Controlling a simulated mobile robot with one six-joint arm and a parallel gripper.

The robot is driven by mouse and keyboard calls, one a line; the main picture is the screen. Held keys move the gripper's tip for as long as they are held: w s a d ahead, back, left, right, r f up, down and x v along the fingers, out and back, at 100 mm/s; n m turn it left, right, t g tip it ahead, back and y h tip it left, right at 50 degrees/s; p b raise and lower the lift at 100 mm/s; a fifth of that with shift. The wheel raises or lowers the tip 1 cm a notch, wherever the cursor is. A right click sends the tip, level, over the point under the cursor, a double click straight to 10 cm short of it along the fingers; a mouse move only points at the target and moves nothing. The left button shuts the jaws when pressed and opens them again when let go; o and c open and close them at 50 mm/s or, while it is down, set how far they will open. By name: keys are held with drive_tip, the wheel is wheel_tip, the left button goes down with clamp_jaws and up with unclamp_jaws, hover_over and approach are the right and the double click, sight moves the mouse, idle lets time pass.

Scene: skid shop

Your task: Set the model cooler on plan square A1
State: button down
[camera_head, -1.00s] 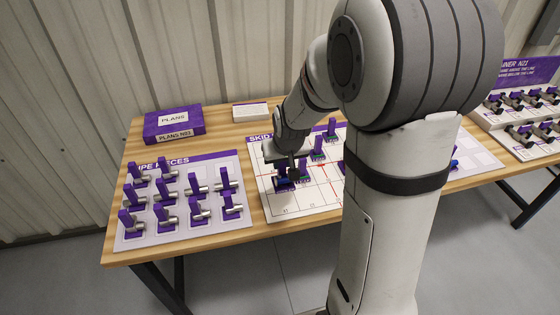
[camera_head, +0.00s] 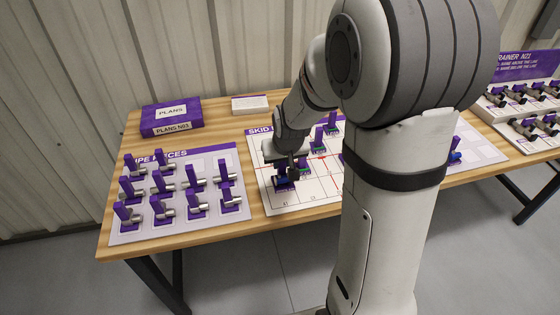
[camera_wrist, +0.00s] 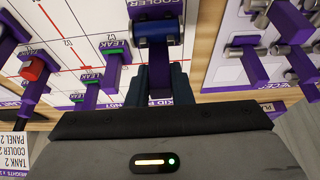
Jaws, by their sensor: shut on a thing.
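The model cooler (camera_wrist: 157,28) is a blue cylinder on a purple base marked COOLER, with a purple upright handle. My gripper (camera_wrist: 160,85) is shut on that handle, its dark fingers on either side. In the head view my gripper (camera_head: 291,165) holds the cooler (camera_head: 284,182) low over the near-left part of the white plan board (camera_head: 310,191), just behind the printed A1 label (camera_head: 285,204). I cannot tell whether its base touches the board. The square beneath it is mostly hidden.
Green-trimmed purple pieces marked LEAK (camera_wrist: 114,48) stand close by on the plan. A red-ended piece (camera_wrist: 33,68) stands farther left in the wrist view. A tray of pipe pieces (camera_head: 233,215) lies left of the plan. A purple plans box (camera_head: 171,117) sits behind.

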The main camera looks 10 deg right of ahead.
sight(282, 168)
drive_tip(key=shift+f, duration=0.15)
drive_tip(key=shift+f+b, duration=1.65)
drive_tip(key=shift+f+b, duration=0.7)
drive_tip(key=shift+b, duration=0.1)
drive_tip(key=c, duration=1.2)
unclamp_jaws()
drive_tip(key=shift+r, duration=0.2)
drive_tip(key=shift+r+p, duration=0.4)
drive_tip(key=shift+r, duration=0.05)
drive_tip(key=shift+r+p, duration=2.35)
drive_tip(key=shift+r, duration=1.2)
